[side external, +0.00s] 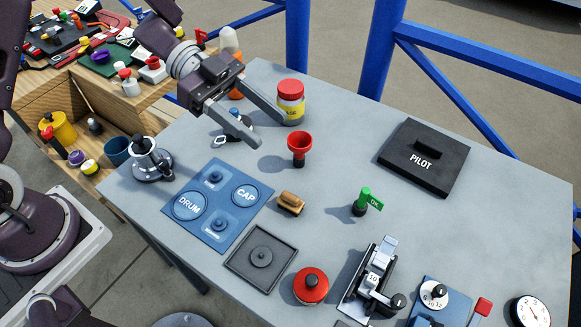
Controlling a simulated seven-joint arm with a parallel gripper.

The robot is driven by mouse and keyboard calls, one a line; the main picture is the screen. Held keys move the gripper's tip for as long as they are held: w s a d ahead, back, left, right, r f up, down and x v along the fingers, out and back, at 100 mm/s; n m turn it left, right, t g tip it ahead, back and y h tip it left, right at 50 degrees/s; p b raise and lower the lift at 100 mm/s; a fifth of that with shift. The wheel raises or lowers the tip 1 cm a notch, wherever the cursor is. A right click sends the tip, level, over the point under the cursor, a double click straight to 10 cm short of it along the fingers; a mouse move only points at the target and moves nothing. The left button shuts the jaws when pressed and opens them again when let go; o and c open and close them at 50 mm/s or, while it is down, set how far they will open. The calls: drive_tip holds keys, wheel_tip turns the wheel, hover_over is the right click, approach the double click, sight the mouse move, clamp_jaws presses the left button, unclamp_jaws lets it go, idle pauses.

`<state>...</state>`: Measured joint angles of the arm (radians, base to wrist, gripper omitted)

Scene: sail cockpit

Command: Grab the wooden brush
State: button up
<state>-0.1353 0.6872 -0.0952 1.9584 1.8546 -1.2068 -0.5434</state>
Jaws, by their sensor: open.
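The wooden brush (290,203) is a small tan-brown block with a dark underside. It lies on the grey table (330,225) just right of the blue DRUM/CAP mat. My gripper (270,133) is open, its two fingers spread apart with nothing between them. It is over the back left of the table, behind the brush and up from it in the picture. One fingertip overlaps the jar with the red lid in this view; I cannot tell whether they touch.
A red funnel-shaped cup (299,147) stands between my gripper and the brush. The red-lidded jar (290,100) is behind it. A green-flagged peg (363,201) stands right of the brush, a dark square tray (262,259) in front. The table's right middle is clear.

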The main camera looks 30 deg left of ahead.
approach(290, 198)
drive_tip(key=d+f, duration=0.1)
drive_tip(key=w+d+f, duration=0.1)
drive_tip(key=shift+w+d+f, duration=0.1)
drive_tip(key=shift+w+d, duration=0.05)
drive_tip(key=shift+d, duration=0.1)
drive_tip(key=x, duration=0.7)
drive_tip(key=shift+s+d, duration=0.1)
drive_tip(key=shift+s, duration=0.3)
clamp_jaws()
